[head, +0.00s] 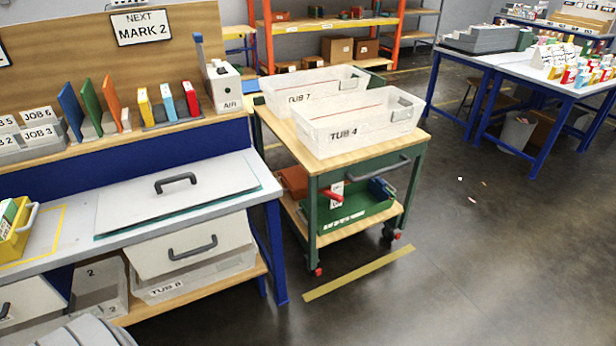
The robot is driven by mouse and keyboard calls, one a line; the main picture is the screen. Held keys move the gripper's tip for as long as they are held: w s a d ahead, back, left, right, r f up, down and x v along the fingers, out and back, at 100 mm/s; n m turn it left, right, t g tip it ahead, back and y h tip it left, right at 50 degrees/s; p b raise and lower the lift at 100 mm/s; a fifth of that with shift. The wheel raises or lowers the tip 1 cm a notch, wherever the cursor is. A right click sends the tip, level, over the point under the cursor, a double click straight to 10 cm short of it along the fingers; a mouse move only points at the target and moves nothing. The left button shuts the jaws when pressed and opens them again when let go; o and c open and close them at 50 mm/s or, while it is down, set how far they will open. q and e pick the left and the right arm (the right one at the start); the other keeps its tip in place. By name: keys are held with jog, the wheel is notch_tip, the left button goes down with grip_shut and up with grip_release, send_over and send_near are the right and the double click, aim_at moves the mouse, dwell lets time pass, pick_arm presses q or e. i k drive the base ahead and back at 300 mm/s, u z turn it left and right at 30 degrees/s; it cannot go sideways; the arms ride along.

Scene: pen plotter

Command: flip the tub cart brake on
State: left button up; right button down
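The tub cart (312,192) stands in the middle of the head view, with a green frame, a wooden top and a lower wooden shelf. Its dark handle (377,169) runs across the near side. Small red parts show at its casters, one at the near left foot (318,271) and one at the right foot (397,234). They look like brake tabs, but are too small to tell whether on or off. Two clear tubs, TUB 4 (357,135) and TUB 7 (300,92), sit on top. Neither of my grippers is in view.
A green bin (345,212) with tools sits on the cart's lower shelf. A blue-framed bench (277,250) stands close to the cart's left. A yellow floor strip (358,273) lies in front. The floor to the right (480,250) is mostly clear.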

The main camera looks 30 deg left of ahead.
aim_at(336, 198)
jog(key=u, duration=0.8)
jog(key=i, duration=0.75)
jog(key=u, duration=1.05)
jog(key=i, duration=0.25)
jog(key=u, duration=0.2)
